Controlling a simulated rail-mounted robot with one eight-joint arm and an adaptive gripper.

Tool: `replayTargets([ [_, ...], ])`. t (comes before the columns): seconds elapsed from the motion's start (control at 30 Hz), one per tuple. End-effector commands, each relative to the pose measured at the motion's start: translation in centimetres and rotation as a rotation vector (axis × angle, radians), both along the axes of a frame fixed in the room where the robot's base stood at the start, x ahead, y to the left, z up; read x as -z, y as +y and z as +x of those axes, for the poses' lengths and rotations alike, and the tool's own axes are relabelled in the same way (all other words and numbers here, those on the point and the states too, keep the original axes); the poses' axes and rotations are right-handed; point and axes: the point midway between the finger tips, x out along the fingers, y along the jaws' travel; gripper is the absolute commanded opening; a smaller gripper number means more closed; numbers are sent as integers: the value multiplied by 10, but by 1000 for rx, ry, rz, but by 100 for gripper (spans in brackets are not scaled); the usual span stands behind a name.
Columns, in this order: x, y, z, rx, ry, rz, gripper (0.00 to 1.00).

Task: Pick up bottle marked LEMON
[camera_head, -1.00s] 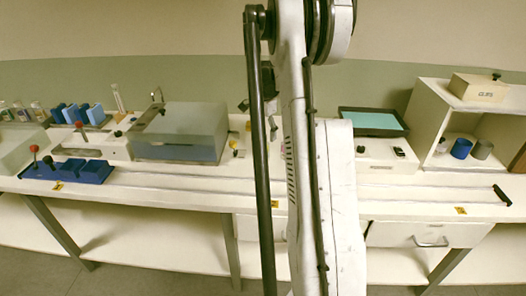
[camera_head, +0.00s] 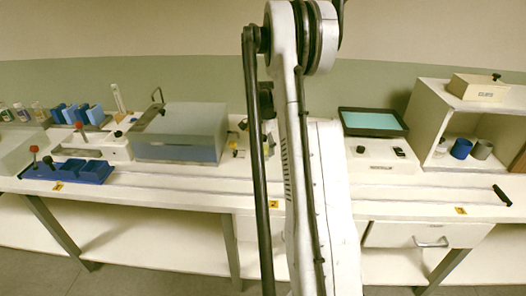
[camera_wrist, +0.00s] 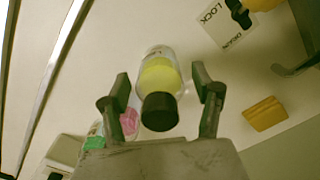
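In the wrist view a clear bottle (camera_wrist: 159,78) with yellow contents and a black cap lies between the two fingers of my gripper (camera_wrist: 161,88). The fingers are spread, with a visible gap on each side of the bottle. No marking on it can be read here. A bottle with pink contents (camera_wrist: 129,122) and one with green (camera_wrist: 94,136) show at lower left, partly hidden by my gripper. In the head view my arm covers most of this area, and the bottle cannot be made out.
A LOCK sign (camera_wrist: 222,22) and a yellow block (camera_wrist: 265,113) lie right of the bottle. In the head view a grey box (camera_head: 180,133) stands left of my arm, and a teal tray (camera_head: 372,121) and an open shelf (camera_head: 432,108) stand right.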

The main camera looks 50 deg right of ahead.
Motion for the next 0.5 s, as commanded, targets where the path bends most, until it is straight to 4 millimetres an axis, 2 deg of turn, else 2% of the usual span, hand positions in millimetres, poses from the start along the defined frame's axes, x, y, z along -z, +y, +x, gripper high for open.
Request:
replayTargets([
  [0.03,0,0,0,0,0,0,54],
  [0.37,0,0,0,0,0,0,10],
  [0.5,-1,0,0,0,0,0,8],
])
